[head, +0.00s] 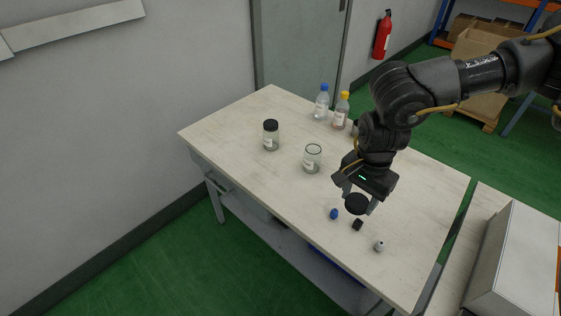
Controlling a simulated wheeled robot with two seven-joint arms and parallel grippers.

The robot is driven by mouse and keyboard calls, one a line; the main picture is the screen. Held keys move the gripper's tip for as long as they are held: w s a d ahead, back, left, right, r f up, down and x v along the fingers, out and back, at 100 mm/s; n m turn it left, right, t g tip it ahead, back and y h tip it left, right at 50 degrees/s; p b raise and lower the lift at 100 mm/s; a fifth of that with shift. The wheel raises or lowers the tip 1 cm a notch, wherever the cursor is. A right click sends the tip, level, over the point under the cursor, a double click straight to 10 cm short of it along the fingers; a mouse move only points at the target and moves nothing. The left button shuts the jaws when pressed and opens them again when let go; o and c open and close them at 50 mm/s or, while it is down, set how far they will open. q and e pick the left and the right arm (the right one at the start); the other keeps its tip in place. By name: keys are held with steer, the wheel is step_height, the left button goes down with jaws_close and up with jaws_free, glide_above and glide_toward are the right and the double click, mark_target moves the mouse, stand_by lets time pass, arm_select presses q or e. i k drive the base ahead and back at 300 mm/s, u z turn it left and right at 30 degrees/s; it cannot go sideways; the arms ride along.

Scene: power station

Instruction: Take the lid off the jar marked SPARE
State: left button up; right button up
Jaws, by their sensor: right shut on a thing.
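An open glass jar (312,159) with a pale label stands upright near the middle of the table, with no lid on it. A second glass jar (271,136) with a black lid on it stands to its left; its label is too small to read. My right gripper (357,202) is shut on a black round lid (357,204), held to the right of the open jar and towards the table's front edge. Whether the lid touches the table I cannot tell. My left gripper is not in view.
A blue-capped bottle (322,102) and a yellow-capped bottle (341,111) stand at the back of the table (225,125). Small blue (334,214), black (358,225) and grey (379,246) items lie near the front edge. A large box (515,262) is at right. The table's left end is clear.

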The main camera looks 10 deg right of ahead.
mark_target(313, 153)
steer(key=u, duration=0.2)
steer(key=k, duration=0.3)
steer(key=u, duration=0.55)
steer(key=i, duration=1.3)
steer(key=z, duration=0.5)
